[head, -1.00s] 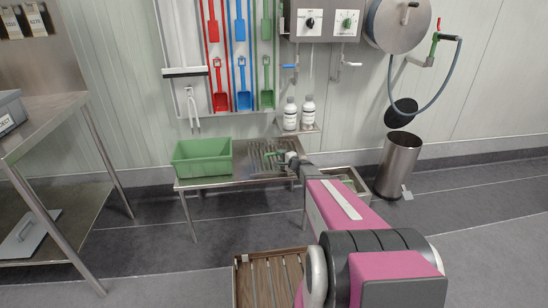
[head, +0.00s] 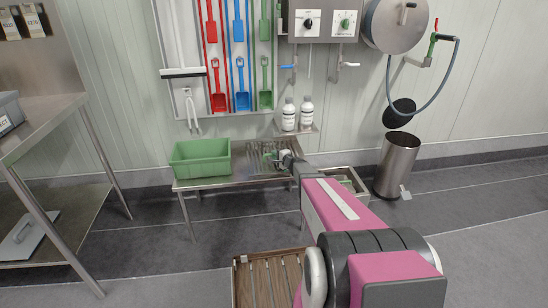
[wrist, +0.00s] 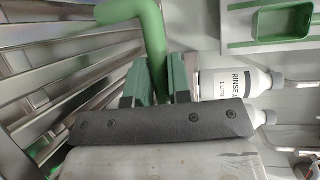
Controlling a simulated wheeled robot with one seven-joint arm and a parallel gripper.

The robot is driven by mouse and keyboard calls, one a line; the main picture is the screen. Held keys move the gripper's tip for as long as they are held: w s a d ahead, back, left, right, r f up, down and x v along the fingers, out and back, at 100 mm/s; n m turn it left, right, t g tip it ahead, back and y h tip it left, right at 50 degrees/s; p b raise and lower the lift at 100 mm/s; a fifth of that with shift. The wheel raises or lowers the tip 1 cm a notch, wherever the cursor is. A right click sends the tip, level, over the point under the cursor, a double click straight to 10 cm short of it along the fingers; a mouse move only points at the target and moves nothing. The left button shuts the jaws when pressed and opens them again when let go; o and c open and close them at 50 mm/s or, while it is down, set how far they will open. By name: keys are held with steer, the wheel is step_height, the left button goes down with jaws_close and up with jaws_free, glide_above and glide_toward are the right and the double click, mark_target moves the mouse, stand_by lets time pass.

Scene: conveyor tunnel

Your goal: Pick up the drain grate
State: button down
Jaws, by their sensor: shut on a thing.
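The drain grate (head: 256,146) is a set of shiny metal bars with a green tube handle (wrist: 149,28). In the head view it shows small at the right end of a low steel table, just beyond my gripper (head: 280,157). In the wrist view the grate's bars (wrist: 50,75) fan across the left side. My gripper (wrist: 155,82) has its dark green fingers shut on the green handle. The grate looks raised a little above the tabletop. Its far side and lower edge are partly hidden by my arm.
The low steel table (head: 225,183) also bears a green tub (head: 202,163) left of the grate. Rinse bottles (head: 289,115) stand on a small wall shelf close by, also near in the wrist view (wrist: 225,78). A steel bin (head: 397,165) and a wooden slatted crate (head: 243,285) stand on the floor.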

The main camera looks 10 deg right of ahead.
steer(key=shift+r, duration=0.2)
steer(key=shift+r, duration=1.4)
steer(key=shift+s+r, duration=0.2)
steer(key=shift+r, duration=0.1)
steer(key=f+v, duration=0.3)
steer(key=v, duration=1.4)
steer(key=shift+s+d, duration=0.2)
steer(key=shift+s, duration=0.2)
